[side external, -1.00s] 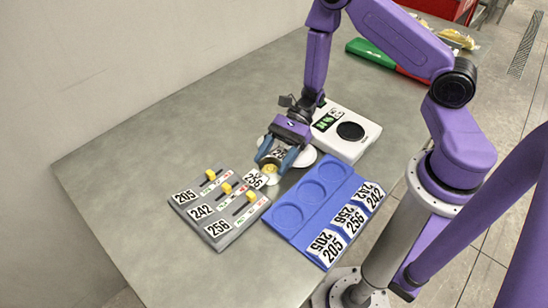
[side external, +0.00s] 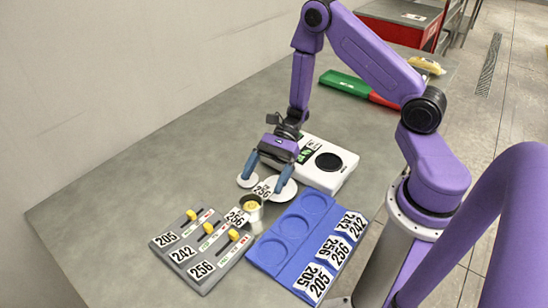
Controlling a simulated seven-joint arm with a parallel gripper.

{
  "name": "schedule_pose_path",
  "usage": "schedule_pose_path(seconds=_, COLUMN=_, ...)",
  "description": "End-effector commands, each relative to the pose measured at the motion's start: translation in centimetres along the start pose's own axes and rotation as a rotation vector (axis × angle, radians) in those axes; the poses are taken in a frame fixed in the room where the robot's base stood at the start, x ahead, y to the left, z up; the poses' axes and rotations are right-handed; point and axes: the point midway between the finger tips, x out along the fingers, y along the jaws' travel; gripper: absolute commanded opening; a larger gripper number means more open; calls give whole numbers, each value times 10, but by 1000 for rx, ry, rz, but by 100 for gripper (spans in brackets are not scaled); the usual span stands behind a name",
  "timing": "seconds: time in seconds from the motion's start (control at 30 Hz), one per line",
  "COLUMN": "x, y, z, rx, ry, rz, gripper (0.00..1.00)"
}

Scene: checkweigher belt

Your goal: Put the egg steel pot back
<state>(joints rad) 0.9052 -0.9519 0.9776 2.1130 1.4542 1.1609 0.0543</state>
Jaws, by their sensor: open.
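A small steel pot with yellow egg contents (side external: 252,203) stands on the grey table, just behind the slider panel. A white 256 tag (side external: 236,217) shows at its front left. My gripper (side external: 263,185) is open behind and above the pot, its blue fingers apart and clear of it. Another 256 tag (side external: 264,188) shows between the fingers. The blue tray (side external: 268,254) right of the pot has three round recesses, all empty, with number labels 205, 256 and 242 along its right side.
The grey slider panel (side external: 200,250), marked 205, 242 and 256, has yellow knobs. White discs (side external: 285,192) lie partly under my gripper. A white scale (side external: 322,165) stands behind the tray. A green and red item (side external: 345,84) lies farther back. The table's left side is clear.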

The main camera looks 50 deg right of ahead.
Motion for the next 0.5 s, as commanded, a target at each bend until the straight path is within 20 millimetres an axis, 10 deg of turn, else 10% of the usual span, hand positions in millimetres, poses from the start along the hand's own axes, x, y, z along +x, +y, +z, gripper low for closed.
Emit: schedule_pose_path(seconds=0.5, x=-64, y=2, z=3, rx=-16, ry=5, rz=17, gripper=88)
